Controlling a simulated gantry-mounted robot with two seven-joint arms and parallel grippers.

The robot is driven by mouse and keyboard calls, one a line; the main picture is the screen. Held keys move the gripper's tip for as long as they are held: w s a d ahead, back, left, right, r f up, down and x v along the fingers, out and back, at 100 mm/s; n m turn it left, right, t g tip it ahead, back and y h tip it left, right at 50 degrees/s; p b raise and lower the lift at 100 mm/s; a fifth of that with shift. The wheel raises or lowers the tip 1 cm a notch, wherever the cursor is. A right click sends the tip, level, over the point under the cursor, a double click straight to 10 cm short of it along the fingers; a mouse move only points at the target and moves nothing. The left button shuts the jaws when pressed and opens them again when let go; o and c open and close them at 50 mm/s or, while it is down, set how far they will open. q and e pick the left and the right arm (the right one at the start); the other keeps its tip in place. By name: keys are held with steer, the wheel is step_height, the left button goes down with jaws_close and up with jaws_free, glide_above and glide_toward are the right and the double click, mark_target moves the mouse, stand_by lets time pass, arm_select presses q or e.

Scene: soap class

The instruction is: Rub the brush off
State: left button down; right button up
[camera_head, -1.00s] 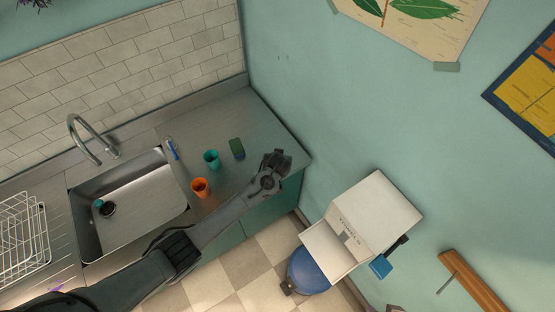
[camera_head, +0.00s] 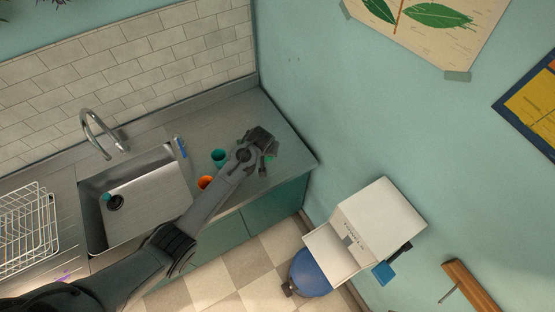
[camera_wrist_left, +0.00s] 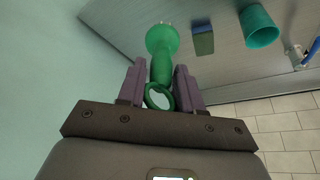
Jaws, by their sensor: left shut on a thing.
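My left gripper (camera_head: 266,150) is over the right end of the steel counter. In the left wrist view its two purple fingers (camera_wrist_left: 160,85) are shut on a green brush (camera_wrist_left: 162,65). The brush has a wide round end pointing away and a ring-like end near me. In the head view only a bit of green shows beside the fingers. My right gripper is not in view.
A teal cup (camera_head: 219,157) and an orange cup (camera_head: 205,182) stand left of my gripper, the orange one partly behind my arm. A sink (camera_head: 140,205) with a faucet (camera_head: 100,135), a blue item (camera_head: 180,146) and a dish rack (camera_head: 28,230) lie farther left. The wall rises at right.

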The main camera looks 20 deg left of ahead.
arm_select(q)
steer(key=shift+w+a+r, duration=0.2)
steer(key=shift+a+r, duration=0.1)
steer(key=shift+a, duration=0.25)
steer(key=shift+f+b, duration=0.75)
steer(key=shift+b, duration=0.05)
step_height(320, 180, down, 3)
steer(key=b, duration=0.3)
steer(key=shift+f+b, duration=0.2)
steer(key=shift+b, duration=0.1)
steer(key=shift+n, duration=0.3)
